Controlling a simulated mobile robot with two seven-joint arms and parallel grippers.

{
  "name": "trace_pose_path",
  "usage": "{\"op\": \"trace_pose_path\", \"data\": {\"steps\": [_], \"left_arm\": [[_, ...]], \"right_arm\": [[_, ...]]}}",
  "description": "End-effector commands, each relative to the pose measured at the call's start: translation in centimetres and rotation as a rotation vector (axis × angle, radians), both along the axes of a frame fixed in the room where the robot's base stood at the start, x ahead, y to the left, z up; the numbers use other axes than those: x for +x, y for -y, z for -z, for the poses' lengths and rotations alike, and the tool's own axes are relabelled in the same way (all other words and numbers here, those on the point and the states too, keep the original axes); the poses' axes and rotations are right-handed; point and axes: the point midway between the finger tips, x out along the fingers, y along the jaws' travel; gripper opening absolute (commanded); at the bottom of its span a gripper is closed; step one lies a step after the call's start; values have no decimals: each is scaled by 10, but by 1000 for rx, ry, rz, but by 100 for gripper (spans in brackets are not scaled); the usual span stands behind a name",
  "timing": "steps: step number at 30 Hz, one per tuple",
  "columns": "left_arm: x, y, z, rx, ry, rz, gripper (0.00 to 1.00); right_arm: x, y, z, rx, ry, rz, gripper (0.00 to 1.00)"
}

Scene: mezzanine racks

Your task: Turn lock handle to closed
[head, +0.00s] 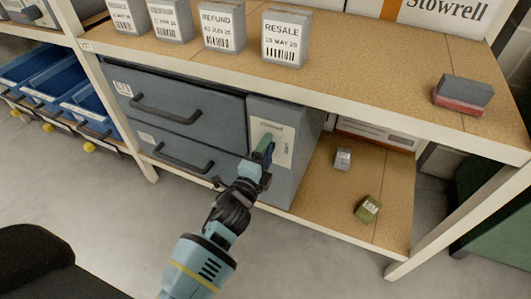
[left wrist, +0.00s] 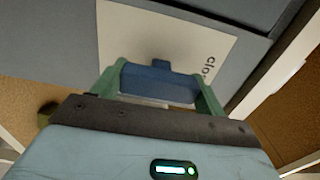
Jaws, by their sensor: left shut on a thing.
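A grey-blue cabinet (head: 225,98) with two drawers stands on the lower shelf. A pale lock plate (head: 283,130) is on its right-hand panel and also shows in the left wrist view (left wrist: 135,35), with part of a word starting "clo" at its right. The lock handle (left wrist: 158,82) is a blue bar in front of the plate. My left gripper (head: 265,148) reaches the plate, and its green fingers are shut on the handle, one at each end (left wrist: 158,92). In the head view the gripper hides most of the handle. My right gripper is not in view.
Labelled grey boxes (head: 286,38) and a red-grey block (head: 462,95) stand on the upper shelf (head: 370,75). Two small boxes (head: 343,159) (head: 367,208) lie on the lower shelf right of the cabinet. Blue bins (head: 45,70) are at left. A white post (head: 455,222) stands at right.

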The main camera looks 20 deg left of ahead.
Motion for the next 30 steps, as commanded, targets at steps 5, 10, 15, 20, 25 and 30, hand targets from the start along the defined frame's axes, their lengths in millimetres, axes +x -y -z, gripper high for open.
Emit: {"op": "trace_pose_path", "data": {"steps": [5,10,15,20,25,30], "left_arm": [[-1,0,1,-13,-2,0,50],[-1,0,1,-14,-2,0,50],[0,0,1,-12,-2,0,95],[0,0,0,-10,-1,0,95],[-3,0,0,-8,-1,0,95],[-21,-1,0,-9,-2,0,95]], "right_arm": [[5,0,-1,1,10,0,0],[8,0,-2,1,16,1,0],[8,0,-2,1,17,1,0],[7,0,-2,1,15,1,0],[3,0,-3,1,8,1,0],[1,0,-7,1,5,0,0]]}}
